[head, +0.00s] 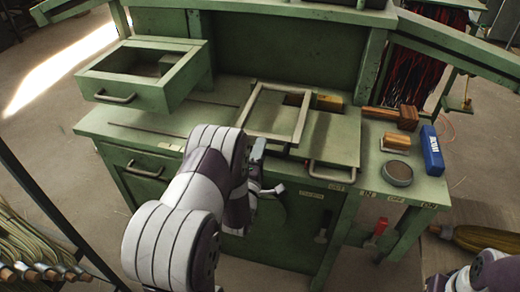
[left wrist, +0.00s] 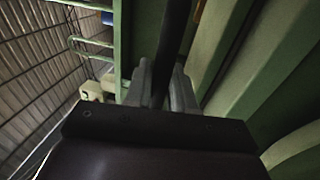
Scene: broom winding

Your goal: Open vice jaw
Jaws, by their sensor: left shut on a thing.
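My left gripper (head: 268,188) is low at the front edge of the green workbench (head: 225,118), mostly hidden behind my own forearm. In the left wrist view its grey fingers (left wrist: 162,88) are closed on a dark bar (left wrist: 175,45), which runs up between them. The bar looks like a vice handle, but the vice body cannot be made out clearly. A small grey metal piece (head: 258,150) shows beside my wrist at the bench edge and may be part of the vice; whether its jaw is open cannot be told. My right gripper is out of view.
An open drawer box (head: 140,94) stands at the bench's left. A pale green frame (head: 275,139) lies mid-bench. At the right are a wooden mallet (head: 407,117), a brush (head: 396,142), a round tin (head: 397,174) and a blue box (head: 432,152). A broom head (head: 485,239) lies on the floor.

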